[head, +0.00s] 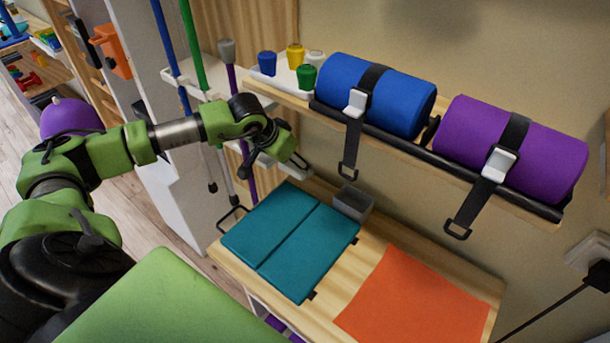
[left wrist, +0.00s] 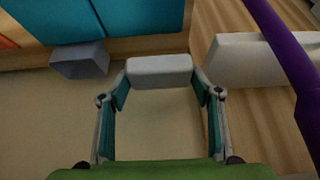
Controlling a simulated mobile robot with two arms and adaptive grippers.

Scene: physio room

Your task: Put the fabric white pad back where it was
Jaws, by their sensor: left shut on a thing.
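The white pad (left wrist: 160,70) is a small pale block with rounded edges. In the left wrist view it sits between the two fingertips of my left gripper (head: 298,162), which is shut on it. In the head view the gripper is above the back of the wooden table, beside the poles and below the wall shelf; the pad cannot be told apart clearly there. My right gripper is not in view.
A teal folded mat (head: 290,240) and an orange sheet (head: 415,300) lie on the wooden table (head: 345,300), with a grey bin (head: 352,203) behind. A blue roll (head: 385,95) and purple roll (head: 530,150) are strapped to the shelf. A purple pole (left wrist: 285,50) stands close to the gripper.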

